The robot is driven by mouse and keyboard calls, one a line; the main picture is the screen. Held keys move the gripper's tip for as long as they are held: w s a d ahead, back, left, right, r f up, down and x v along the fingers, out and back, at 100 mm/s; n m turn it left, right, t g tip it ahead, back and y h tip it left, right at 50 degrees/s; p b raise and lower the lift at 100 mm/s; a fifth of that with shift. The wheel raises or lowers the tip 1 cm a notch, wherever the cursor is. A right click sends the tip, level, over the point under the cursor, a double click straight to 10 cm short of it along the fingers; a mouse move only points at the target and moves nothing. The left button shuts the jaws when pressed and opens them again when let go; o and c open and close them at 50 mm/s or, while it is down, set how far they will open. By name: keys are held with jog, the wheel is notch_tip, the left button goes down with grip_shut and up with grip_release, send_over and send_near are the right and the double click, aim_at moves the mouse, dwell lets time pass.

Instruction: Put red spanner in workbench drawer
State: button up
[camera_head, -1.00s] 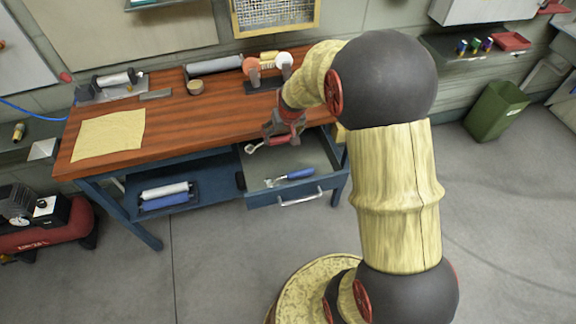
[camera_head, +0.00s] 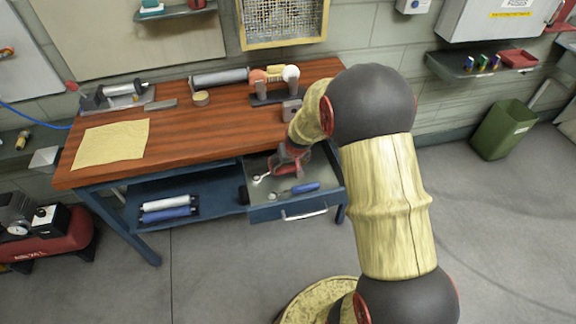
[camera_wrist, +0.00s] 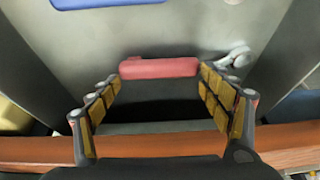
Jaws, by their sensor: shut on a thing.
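The red spanner shows its red handle (camera_wrist: 160,68) between my fingers in the wrist view, with its silver head (camera_wrist: 236,57) out to the right. In the head view its silver head (camera_head: 258,178) pokes out to the left of my gripper (camera_head: 288,168). My gripper is shut on the handle and is down at the open workbench drawer (camera_head: 270,212). I cannot tell whether the spanner touches the drawer floor. A blue-handled tool (camera_head: 304,188) lies in the drawer, in front of the spanner.
The wooden worktop (camera_head: 215,125) is behind and above the drawer, and its edge (camera_wrist: 290,140) crosses the wrist view close to my fingers. A blue shelf (camera_head: 210,190) with rolls is left of the drawer. A green bin (camera_head: 503,130) stands at the right.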

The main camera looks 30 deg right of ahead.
jog(key=shift+f, duration=0.1)
jog(key=o, duration=2)
jog(key=shift+c, duration=0.2)
jog(key=shift+o, duration=0.4)
jog(key=shift+r, duration=0.3)
jog(key=s+a+r+n+p, duration=0.15)
jog(key=s+a+r, duration=0.25)
jog(key=r, duration=0.6)
jog(key=s+a+r+p, duration=0.2)
jog(key=s+a+r, duration=0.15)
jog(key=r, duration=0.75)
jog(key=s+a+r, duration=0.3)
jog(key=s, duration=0.3)
jog(key=s+a+r+n, duration=0.1)
jog(key=s+a+r, duration=0.2)
jog(key=s, duration=0.4)
jog(key=s+a+r+t, duration=0.1)
jog(key=s+a+r, duration=0.2)
jog(key=s+r, duration=0.2)
jog(key=shift+s+r+n+y, duration=0.25)
jog(key=shift+s+n+y, duration=0.15)
jog(key=shift+s, duration=0.8)
